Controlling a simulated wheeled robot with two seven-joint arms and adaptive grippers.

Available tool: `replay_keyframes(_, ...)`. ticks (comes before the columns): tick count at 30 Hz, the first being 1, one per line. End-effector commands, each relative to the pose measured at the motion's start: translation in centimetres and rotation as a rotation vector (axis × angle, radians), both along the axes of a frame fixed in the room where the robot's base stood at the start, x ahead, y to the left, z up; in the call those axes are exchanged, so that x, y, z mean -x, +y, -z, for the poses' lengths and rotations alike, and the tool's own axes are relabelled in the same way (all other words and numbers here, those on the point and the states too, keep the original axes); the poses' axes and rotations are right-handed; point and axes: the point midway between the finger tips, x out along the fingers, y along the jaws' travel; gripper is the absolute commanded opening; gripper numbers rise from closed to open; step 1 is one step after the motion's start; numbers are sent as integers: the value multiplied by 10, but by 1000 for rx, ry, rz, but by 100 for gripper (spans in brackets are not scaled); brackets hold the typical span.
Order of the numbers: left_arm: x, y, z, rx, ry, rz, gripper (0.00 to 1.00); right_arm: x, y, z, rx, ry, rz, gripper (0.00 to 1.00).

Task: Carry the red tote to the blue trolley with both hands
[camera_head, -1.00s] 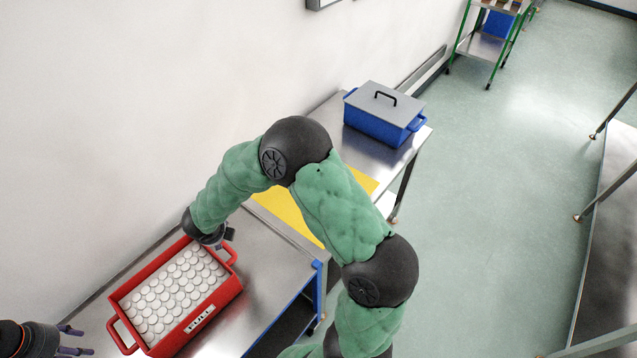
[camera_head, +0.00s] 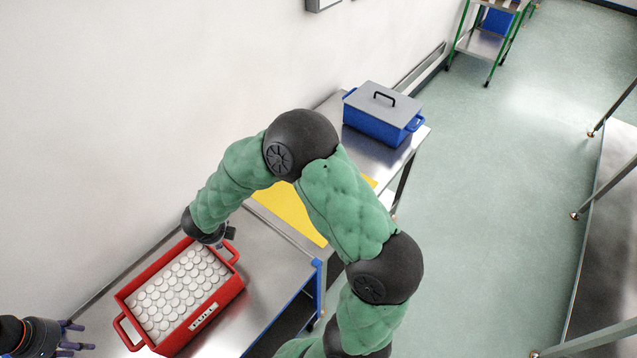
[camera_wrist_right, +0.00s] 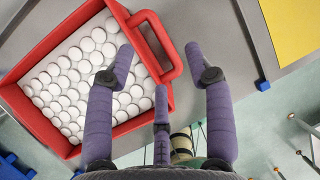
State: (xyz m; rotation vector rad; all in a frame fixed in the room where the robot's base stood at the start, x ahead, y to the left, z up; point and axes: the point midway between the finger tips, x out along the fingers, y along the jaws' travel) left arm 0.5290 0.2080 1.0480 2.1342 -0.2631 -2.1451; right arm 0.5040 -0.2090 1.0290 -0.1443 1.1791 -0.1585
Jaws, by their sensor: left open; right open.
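The red tote (camera_head: 207,318), filled with white round caps, sits on a metal-topped table at lower left. It has a handle at each end and a printed label on its near side. My left gripper (camera_head: 77,337) is open and empty, left of the tote's near-left handle (camera_head: 122,330). My right gripper (camera_head: 230,238) is at the far-right handle, partly hidden by its wrist in the head view. In the right wrist view its fingers (camera_wrist_right: 165,68) are spread open over that handle (camera_wrist_right: 170,50); contact cannot be told.
The tote's table has blue framing (camera_head: 319,285). Beyond are a yellow mat (camera_head: 290,212) and a lidded blue box (camera_head: 375,125) on a second metal surface. A green-framed cart (camera_head: 485,45) stands far back. The floor (camera_head: 490,200) in the middle is clear.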

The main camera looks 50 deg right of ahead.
Motion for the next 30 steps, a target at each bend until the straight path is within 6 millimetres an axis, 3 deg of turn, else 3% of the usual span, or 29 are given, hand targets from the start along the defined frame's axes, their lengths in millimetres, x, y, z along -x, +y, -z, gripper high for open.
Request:
replay_keyframes(14,0,0,-3,0,0,0,53,1,0,-4,0,0,0,53)
replay_keyframes(30,0,0,-22,0,0,0,53,9,-23,-23,0,-1,1,53)
